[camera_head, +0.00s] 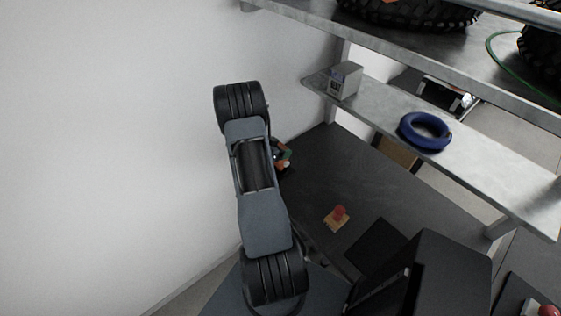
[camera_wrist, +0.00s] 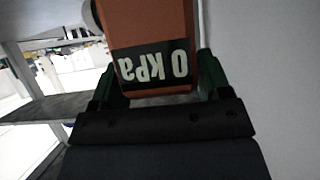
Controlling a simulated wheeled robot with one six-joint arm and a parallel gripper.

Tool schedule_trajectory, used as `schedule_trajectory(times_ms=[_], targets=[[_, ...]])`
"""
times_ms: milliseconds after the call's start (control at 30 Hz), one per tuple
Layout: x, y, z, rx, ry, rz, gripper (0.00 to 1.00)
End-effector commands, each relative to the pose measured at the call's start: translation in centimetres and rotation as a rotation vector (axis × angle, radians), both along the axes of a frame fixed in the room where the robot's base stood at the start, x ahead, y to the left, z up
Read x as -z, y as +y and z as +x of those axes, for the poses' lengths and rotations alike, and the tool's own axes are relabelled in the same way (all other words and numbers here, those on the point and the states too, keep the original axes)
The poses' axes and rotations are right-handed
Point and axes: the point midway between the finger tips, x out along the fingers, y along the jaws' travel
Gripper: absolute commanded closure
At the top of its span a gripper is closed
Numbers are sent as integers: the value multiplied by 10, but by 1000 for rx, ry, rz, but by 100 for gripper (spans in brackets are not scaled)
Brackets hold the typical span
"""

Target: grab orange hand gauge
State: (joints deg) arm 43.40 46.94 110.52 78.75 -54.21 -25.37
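The orange hand gauge (camera_wrist: 153,28) fills the upper middle of the wrist view, with its dark display reading "0 kPa" upside down. My gripper (camera_wrist: 158,82) has a green finger on each side of it, and both fingers look close against its sides. In the head view my gripper (camera_head: 283,156) is mostly hidden behind my arm, near the white wall and above the dark table. Only small green and orange bits show there.
A red and yellow item (camera_head: 338,216) lies on the dark table (camera_head: 325,170). A blue ring (camera_head: 425,131) and a grey box (camera_head: 344,80) sit on the metal shelf (camera_head: 383,112) at right. Tyres (camera_head: 410,12) are on the upper shelf. The white wall (camera_head: 110,130) is close at left.

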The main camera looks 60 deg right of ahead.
Motion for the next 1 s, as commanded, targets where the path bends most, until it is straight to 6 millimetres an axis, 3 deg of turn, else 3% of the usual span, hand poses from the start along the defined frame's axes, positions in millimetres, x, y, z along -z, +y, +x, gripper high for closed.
schedule_trajectory(times_ms=[67,600,1000], targets=[[0,0,0,0,0,0,37],[0,0,0,0,0,0,89],[-6,0,1,0,-1,-3,90]])
